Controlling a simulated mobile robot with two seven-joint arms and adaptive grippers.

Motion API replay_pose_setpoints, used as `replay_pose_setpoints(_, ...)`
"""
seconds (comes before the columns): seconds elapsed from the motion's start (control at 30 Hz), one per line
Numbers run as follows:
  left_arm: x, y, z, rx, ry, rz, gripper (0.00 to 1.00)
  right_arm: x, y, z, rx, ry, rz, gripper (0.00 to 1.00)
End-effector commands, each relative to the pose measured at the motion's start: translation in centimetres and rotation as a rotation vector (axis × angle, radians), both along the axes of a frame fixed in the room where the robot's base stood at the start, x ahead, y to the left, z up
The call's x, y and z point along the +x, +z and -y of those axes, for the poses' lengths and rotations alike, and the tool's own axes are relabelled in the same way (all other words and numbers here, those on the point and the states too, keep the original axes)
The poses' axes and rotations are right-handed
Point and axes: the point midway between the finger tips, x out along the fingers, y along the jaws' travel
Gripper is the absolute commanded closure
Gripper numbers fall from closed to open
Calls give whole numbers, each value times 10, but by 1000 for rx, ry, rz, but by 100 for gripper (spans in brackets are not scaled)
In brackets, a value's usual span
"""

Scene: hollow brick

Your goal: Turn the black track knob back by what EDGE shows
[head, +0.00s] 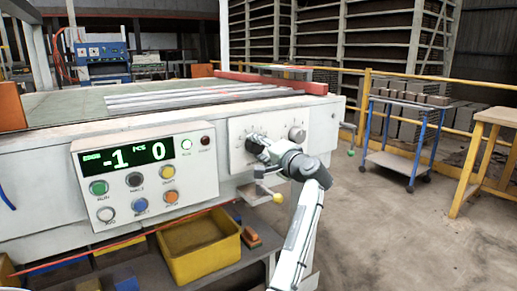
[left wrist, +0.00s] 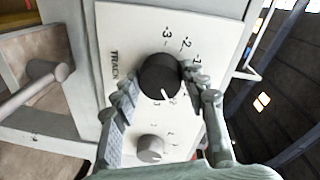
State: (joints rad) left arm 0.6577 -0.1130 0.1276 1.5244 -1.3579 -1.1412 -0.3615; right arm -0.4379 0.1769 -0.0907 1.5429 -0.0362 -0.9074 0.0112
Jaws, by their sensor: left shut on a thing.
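The black track knob (left wrist: 160,75) sits on a white panel marked TRACK, with a scale of numbers including -3, -2 and -1 around it. Its white pointer line faces the lower edge of the left wrist view, away from those numbers. My left gripper (left wrist: 159,86) has one finger on each side of the knob and is shut on it. In the head view my left gripper (head: 260,145) is at the panel and hides much of the knob. The display (head: 122,156) reads EDGE -1 and PCS 0. My right gripper is not in view.
A smaller grey knob (left wrist: 150,149) is beside the black one; it also shows in the head view (head: 297,134). Coloured buttons (head: 134,180) are below the display. A lever with a yellow knob (head: 277,198) sticks out under the panel. A yellow bin (head: 200,245) stands below.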

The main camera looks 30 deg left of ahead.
Motion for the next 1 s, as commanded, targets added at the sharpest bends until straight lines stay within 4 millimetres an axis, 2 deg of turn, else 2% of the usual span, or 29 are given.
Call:
replay_pose_setpoints(0.6, 0, 1, 0, 18, -1, -39, 86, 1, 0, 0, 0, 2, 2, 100)
replay_pose_setpoints(0.63, 0, 1, 0, 17, -1, -38, 56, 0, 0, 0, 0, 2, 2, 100)
replay_pose_setpoints(0.7, 0, 1, 0, 17, -1, -38, 47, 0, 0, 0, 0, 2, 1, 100)
replay_pose_setpoints(0.8, 0, 1, 0, 17, -1, -38, 36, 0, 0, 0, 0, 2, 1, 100)
replay_pose_setpoints(1.0, 0, 1, 0, 16, -1, -39, 36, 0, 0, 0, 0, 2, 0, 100)
